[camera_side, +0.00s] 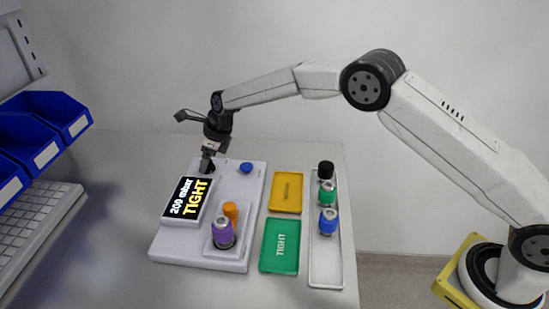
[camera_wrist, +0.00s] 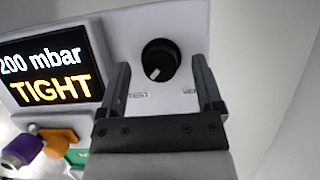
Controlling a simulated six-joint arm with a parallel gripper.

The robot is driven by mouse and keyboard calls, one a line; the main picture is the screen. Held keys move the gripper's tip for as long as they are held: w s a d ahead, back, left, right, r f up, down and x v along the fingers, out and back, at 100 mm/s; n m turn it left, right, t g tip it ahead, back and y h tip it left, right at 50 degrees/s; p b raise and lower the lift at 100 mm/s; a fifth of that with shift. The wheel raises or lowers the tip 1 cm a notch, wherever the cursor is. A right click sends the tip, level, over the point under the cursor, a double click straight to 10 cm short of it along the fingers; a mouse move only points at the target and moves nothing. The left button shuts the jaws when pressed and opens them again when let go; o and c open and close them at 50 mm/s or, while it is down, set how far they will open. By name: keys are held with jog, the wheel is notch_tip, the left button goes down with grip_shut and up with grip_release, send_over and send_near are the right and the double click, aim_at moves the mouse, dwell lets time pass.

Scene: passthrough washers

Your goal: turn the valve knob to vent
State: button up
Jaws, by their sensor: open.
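The valve knob (camera_wrist: 158,55) is round and black with a white pointer mark. In the wrist view it shows on the white panel, its mark aimed down and slightly left, towards the TEST label (camera_wrist: 138,96). The vent label (camera_wrist: 188,92), partly hidden by a finger, is at lower right. My gripper (camera_wrist: 159,68) is open, one finger either side of the knob in this view; I see no contact. In the side view my gripper (camera_side: 207,166) is low over the far left of the white test unit (camera_side: 200,254), and I cannot make out the knob there.
The display (camera_side: 188,197) reads 200 mbar TIGHT. A purple part (camera_side: 223,232) stands by an orange piece (camera_side: 231,212). A blue round piece (camera_side: 246,168) is right of my gripper. Yellow (camera_side: 286,192) and green (camera_side: 280,246) trays and a rack (camera_side: 326,270) with several parts lie right.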

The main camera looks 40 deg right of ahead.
jog(key=shift+a+f, duration=0.1)
jog(key=shift+f, duration=0.25)
grip_shut()
jog(key=shift+n, duration=0.4)
jog(key=n+g, duration=0.1)
jog(key=n, duration=0.1)
jog(key=n+g+y, duration=0.1)
jog(key=n, duration=0.1)
jog(key=shift+w+n, duration=0.15)
jog(key=shift+n, duration=0.25)
jog(key=shift+n+g, duration=0.4)
jog(key=shift+n, duration=0.7)
jog(key=shift+w+n+g, duration=0.2)
jog(key=shift+n+g, duration=0.2)
jog(key=shift+n, duration=0.7)
jog(key=shift+s+n, duration=0.1)
jog(key=shift+n, duration=0.2)
